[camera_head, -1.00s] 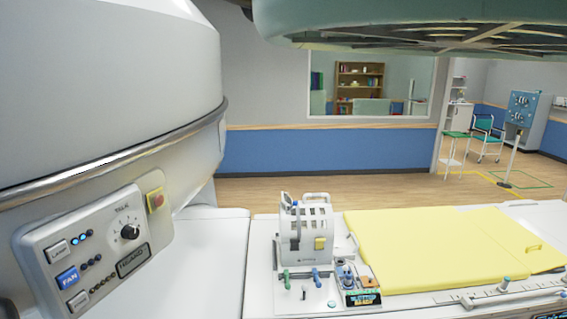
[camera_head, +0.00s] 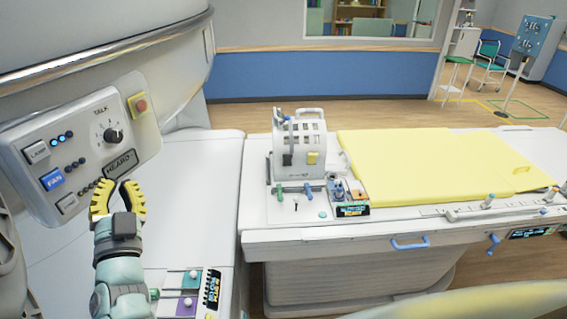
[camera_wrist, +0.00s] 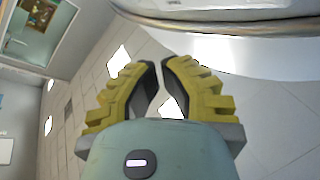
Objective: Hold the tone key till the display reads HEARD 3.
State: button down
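A slanted grey control panel (camera_head: 84,150) is at the left of the head view. Its left side has a key marked like LAMP (camera_head: 37,152), a blue FAN key (camera_head: 53,179) and a pale lower key (camera_head: 67,204), whose label is too small to read. A dark display (camera_head: 121,163) reads HEARD; I cannot make out a number. My gripper (camera_head: 118,182) points up in front of the panel's lower right, just below the display and right of the lower key. Its yellow-padded fingertips are a little apart and empty, as the wrist view shows (camera_wrist: 160,65). Contact with the panel cannot be told.
The panel also carries a TALK knob (camera_head: 113,135) and a red button (camera_head: 140,105) on a yellow plate. A small control box (camera_head: 187,290) is right of my arm. A white table with a yellow pad (camera_head: 420,170) and a caged device (camera_head: 303,148) stands right.

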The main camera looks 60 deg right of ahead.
notch_tip(320, 180, down, 7)
jog(key=w+a+n+y+b, duration=0.1)
jog(key=y, duration=0.4)
jog(key=shift+w+a+g, duration=0.2)
jog(key=shift+a+g, duration=0.1)
jog(key=shift+a, duration=0.05)
jog(key=shift+w, duration=0.1)
